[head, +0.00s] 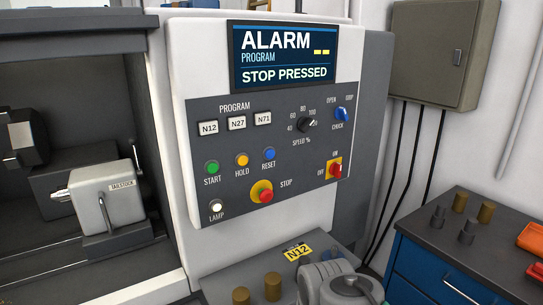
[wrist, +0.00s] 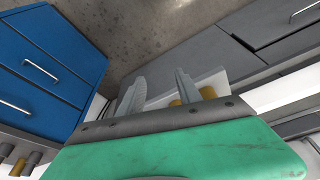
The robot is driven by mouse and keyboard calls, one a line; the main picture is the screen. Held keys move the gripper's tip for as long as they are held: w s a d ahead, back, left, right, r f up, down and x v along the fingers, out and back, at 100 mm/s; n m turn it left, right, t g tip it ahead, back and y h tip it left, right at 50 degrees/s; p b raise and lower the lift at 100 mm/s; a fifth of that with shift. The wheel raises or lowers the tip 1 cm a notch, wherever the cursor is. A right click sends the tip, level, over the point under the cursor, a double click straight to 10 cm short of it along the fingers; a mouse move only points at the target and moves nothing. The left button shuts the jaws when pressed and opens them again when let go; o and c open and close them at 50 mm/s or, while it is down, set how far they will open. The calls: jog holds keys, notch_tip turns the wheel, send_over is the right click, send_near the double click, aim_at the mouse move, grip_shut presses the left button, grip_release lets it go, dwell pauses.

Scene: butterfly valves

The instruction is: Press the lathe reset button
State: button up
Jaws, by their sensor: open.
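The lathe control panel (head: 265,130) stands upright in the head view. The screen (head: 283,55) reads ALARM, PROGRAM, STOP PRESSED. My gripper (wrist: 160,86) shows in the wrist view with its two grey fingers apart and nothing visible between them. It points down toward the floor and cabinets, away from the panel. The reset button is not in the wrist view.
A grey bench (head: 330,246) with brass cylinders and an N12 tag (head: 298,252) lies below the panel, behind my arm. A blue drawer cabinet (head: 440,275) stands at right with small parts on top. The lathe tailstock (head: 108,197) is at left. Space before the buttons is clear.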

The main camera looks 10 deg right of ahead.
grip_shut()
dwell(1.3)
